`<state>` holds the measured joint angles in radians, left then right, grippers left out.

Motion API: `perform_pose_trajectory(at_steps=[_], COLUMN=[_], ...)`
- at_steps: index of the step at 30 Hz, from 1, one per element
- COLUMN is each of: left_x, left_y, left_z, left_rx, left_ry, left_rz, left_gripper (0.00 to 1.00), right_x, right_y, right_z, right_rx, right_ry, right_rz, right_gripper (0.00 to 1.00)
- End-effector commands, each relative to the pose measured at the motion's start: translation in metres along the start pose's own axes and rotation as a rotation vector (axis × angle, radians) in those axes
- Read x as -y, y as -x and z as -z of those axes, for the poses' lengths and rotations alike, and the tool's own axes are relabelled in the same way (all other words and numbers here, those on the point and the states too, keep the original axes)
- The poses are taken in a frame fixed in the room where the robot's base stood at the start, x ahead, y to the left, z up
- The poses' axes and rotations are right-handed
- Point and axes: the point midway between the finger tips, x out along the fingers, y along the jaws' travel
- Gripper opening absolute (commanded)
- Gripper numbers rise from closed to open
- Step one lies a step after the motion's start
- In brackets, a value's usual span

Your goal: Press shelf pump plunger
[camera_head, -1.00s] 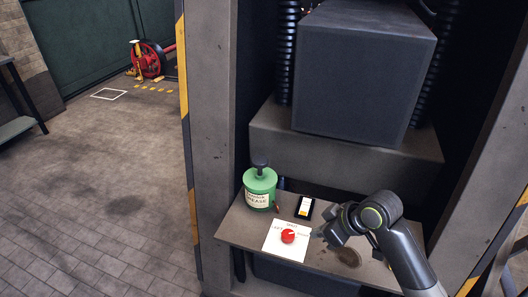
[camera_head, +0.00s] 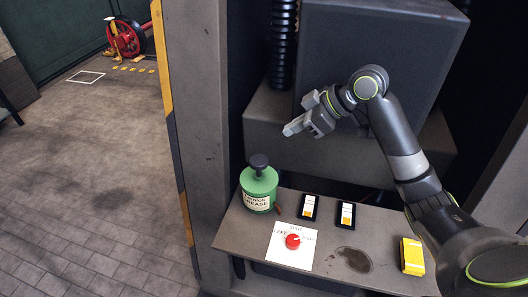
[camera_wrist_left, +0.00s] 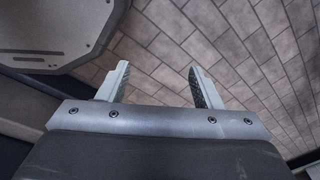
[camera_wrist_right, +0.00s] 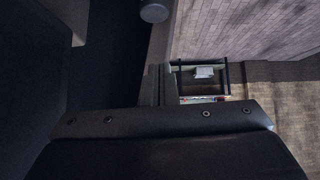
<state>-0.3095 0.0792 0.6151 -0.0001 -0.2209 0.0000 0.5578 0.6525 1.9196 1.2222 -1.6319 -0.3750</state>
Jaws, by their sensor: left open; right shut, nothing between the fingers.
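The green grease pump (camera_head: 258,194) stands upright at the left end of the shelf (camera_head: 245,238), with its black plunger knob (camera_head: 259,161) raised on top. My right gripper (camera_head: 292,129) is shut and empty, above and to the right of the knob and apart from it. In the right wrist view its closed fingers (camera_wrist_right: 158,84) show, with a dark round shape (camera_wrist_right: 153,12) at the top edge that looks like the knob. My left gripper (camera_wrist_left: 155,85) is open and empty over the tiled floor in the left wrist view; the head view does not show it.
On the shelf are a red knob (camera_head: 293,241) on a white plate, two dark switch panels (camera_head: 308,207) (camera_head: 346,215) and a yellow block (camera_head: 411,257). A large grey box (camera_head: 330,50) stands behind my right arm. A post (camera_head: 195,130) rises at the left.

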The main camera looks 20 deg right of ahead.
Motion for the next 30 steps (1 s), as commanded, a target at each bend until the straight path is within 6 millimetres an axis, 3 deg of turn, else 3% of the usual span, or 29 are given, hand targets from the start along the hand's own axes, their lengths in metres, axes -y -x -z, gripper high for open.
perform_pose_trajectory(at_steps=[3, 8, 14, 23, 30], left_x=[0.001, 0.001, 0.0, 0.002, 0.003], left_y=[0.001, 0.004, 0.01, 0.022, 0.032], left_z=[-0.011, -0.002, 0.022, 0.017, 0.012], left_rx=[0.017, 0.005, -0.032, -0.022, -0.014], left_ry=[0.001, 0.0, -0.003, -0.002, -0.002], left_rz=[0.001, 0.0, -0.001, -0.001, 0.0], left_gripper=[0.59, 0.59, 0.59, 0.59, 0.59], right_x=[0.0, 0.001, 0.001, 0.001, 0.001], right_y=[-0.003, -0.015, -0.045, -0.098, -0.122], right_z=[0.0, 0.001, 0.002, 0.002, -0.022], right_rx=[-0.001, -0.003, -0.004, -0.002, 0.001], right_ry=[-0.001, -0.003, -0.005, -0.005, -0.004], right_rz=[0.002, 0.004, 0.005, 0.004, 0.002], right_gripper=[0.0, 0.0, 0.0, 0.0, 0.0])
